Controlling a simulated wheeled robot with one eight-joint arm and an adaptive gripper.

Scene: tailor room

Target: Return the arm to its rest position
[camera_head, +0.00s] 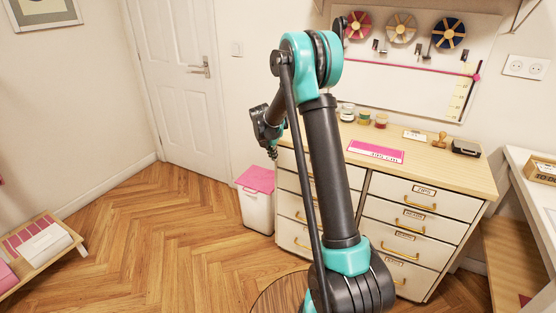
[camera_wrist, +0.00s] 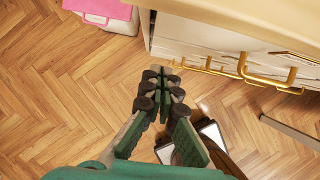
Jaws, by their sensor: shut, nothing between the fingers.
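My arm rises in the middle of the head view and bends at a teal elbow. Its forearm drops back on the left side, and my gripper (camera_head: 271,150) hangs at its end, small and partly dark in that view. In the wrist view my gripper (camera_wrist: 160,78) points down at the wood floor, its fingers close together with nothing held between them. It hangs in front of the white drawer cabinet (camera_head: 415,219), near its left end and apart from it.
A white bin with a pink lid (camera_head: 257,180) stands left of the cabinet. On the cabinet top lie a pink card (camera_head: 376,151), small jars, a stamp (camera_head: 440,140) and an ink pad (camera_head: 466,148). A low bench (camera_head: 38,252) stands at left. The floor (camera_head: 165,235) between is clear.

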